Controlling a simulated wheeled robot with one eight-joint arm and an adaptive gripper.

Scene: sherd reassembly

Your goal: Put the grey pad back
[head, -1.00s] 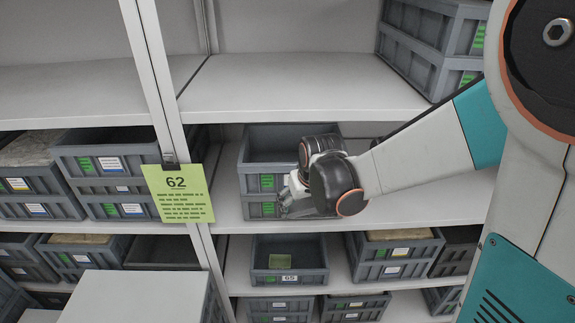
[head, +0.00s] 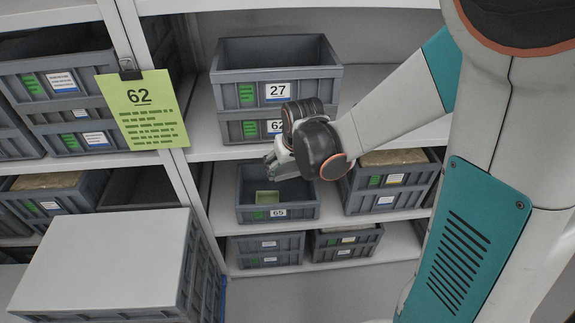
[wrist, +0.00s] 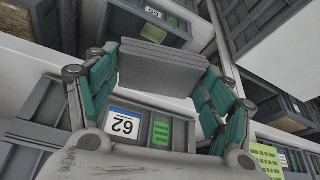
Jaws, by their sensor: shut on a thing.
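My gripper (wrist: 162,70) is shut on the grey pad (wrist: 165,78), a flat grey slab held between the teal finger pads in the wrist view. In the head view my gripper (head: 272,166) is in front of the shelf, near the lower edge of crate 62 and above the open crate 65 (head: 278,214). I cannot make out the pad clearly there. Crate 62 (head: 232,132) has crate 27 (head: 275,73) stacked on top; my wrist partly hides crate 62.
A green sheet marked 62 (head: 140,110) hangs on the shelf post at left. A pale box-like surface (head: 100,260) stands at lower left. Floor is clear at lower middle.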

